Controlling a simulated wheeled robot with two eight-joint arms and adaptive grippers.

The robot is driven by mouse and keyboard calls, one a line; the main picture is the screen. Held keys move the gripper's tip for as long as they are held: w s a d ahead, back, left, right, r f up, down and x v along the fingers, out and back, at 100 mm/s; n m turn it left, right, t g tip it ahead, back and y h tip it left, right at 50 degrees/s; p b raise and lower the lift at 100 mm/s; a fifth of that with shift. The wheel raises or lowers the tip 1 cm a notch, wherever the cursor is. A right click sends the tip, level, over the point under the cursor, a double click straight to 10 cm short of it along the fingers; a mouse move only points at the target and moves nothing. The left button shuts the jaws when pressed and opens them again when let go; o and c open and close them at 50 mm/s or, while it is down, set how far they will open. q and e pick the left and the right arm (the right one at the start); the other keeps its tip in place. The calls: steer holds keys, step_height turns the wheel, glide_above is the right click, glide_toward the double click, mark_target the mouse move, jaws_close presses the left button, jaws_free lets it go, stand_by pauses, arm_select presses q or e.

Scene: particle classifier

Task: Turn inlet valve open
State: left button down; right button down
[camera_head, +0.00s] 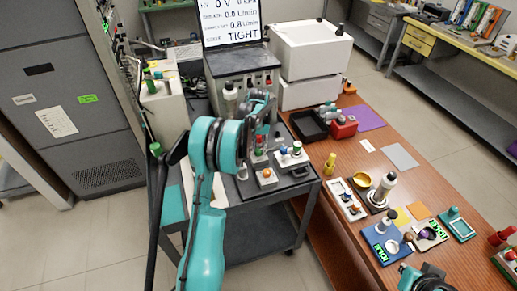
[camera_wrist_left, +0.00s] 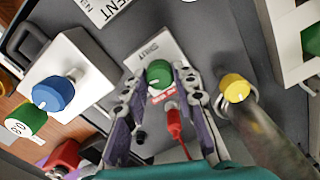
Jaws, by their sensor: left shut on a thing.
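My left gripper (camera_wrist_left: 152,88) is shut on a round green knob (camera_wrist_left: 158,73) with a pale pointer mark, its fingers on either side. The knob stands by a light label plate (camera_wrist_left: 150,48) whose word I cannot read surely, so I cannot confirm it is the inlet valve. A red part (camera_wrist_left: 174,128) lies just below the knob, between the fingers. In the head view my left gripper (camera_head: 262,108) reaches down over the bench cart, and its fingers hide the knob. Only part of my right arm shows at the bottom right; its gripper is out of frame.
A blue knob (camera_wrist_left: 54,93) sits on a white block left of the gripper; a yellow-topped post (camera_wrist_left: 237,88) stands close on the right. In the head view a monitor (camera_head: 232,22) reads TIGHT, and white boxes (camera_head: 311,50) stand behind. The wooden table (camera_head: 330,205) holds several small items.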

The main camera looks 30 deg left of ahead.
mark_target(259, 150)
arm_select(q)
steer(key=shift+n, duration=1.6)
steer(key=c, duration=1.2)
jaws_free()
step_height(259, 150, up, 12)
